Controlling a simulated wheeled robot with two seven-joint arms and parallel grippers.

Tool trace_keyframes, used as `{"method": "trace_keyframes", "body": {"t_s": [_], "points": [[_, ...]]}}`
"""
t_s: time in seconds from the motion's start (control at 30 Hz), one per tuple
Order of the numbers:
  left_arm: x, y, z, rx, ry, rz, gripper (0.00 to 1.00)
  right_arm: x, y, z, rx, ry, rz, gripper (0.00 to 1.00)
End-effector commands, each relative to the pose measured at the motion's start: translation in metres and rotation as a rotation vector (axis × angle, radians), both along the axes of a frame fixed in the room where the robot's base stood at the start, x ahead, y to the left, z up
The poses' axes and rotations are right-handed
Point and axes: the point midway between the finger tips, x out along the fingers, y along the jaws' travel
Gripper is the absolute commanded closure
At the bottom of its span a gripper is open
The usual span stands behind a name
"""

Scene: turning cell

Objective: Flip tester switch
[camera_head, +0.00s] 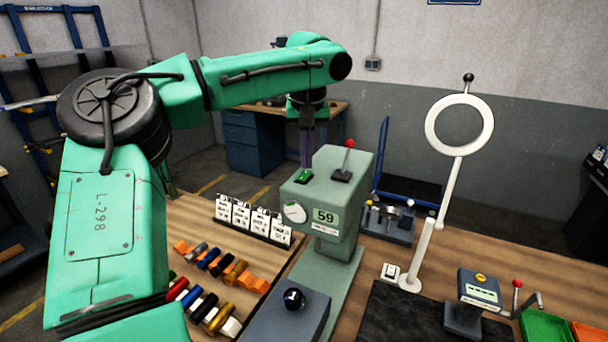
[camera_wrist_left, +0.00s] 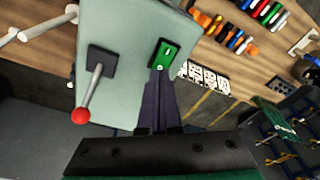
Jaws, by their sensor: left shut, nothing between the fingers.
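The tester (camera_head: 348,190) is a grey-green machine with a dial and a display reading 59, standing on the bench. On its top are a green rocker switch (camera_head: 303,176) and a lever with a red ball (camera_head: 349,144). The switch (camera_wrist_left: 166,54) and the lever (camera_wrist_left: 82,115) also show in the left wrist view. My left gripper (camera_head: 305,164) points down at the switch, shut and empty. In the left wrist view its dark fingertips (camera_wrist_left: 160,74) overlap the switch's near end; I cannot tell whether they touch it. My right gripper is not in view.
White cards (camera_head: 252,221) stand in a row left of the tester, with several coloured cylindrical parts in front of them. A grey box with a black ball (camera_head: 294,298) is close in front. A white ring lamp (camera_head: 459,125) stands to the right, near a small grey device (camera_head: 480,290).

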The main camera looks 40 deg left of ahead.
Motion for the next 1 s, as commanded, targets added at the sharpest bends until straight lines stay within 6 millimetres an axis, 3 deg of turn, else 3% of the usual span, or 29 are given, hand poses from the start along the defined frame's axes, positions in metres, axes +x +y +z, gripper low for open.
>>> {"method": "trace_keyframes", "body": {"t_s": [0.77, 1.0], "points": [[0.0, 0.0, -0.012, 0.0, 0.001, 0.001, 1.0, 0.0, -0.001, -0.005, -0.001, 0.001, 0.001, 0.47], [0.0, 0.0, 0.006, 0.0, 0.0, 0.001, 1.0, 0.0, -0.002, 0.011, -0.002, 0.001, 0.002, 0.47]]}}
